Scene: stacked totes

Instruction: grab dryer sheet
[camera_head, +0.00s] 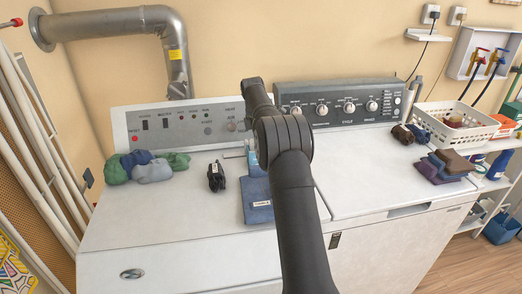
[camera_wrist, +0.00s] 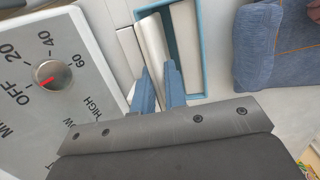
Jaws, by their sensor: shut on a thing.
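In the wrist view my gripper (camera_wrist: 157,72) has two blue fingers, shut on the lower end of an off-white dryer sheet (camera_wrist: 152,40). The sheet stands up as a pale, curved strip beside the opening of a blue-rimmed box (camera_wrist: 197,50) with a pale inside. I cannot tell whether part of the sheet is still within the box. In the head view a little light blue of the box (camera_head: 252,160) shows at the left edge of my arm. My arm hides the gripper and the sheet there.
A folded blue cloth (camera_head: 257,203) lies in front of the box and also shows in the wrist view (camera_wrist: 262,60). A dark bundled item (camera_head: 216,176) lies left of it. The control panel (camera_wrist: 45,85) is close by my gripper. The front of the left white top is clear.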

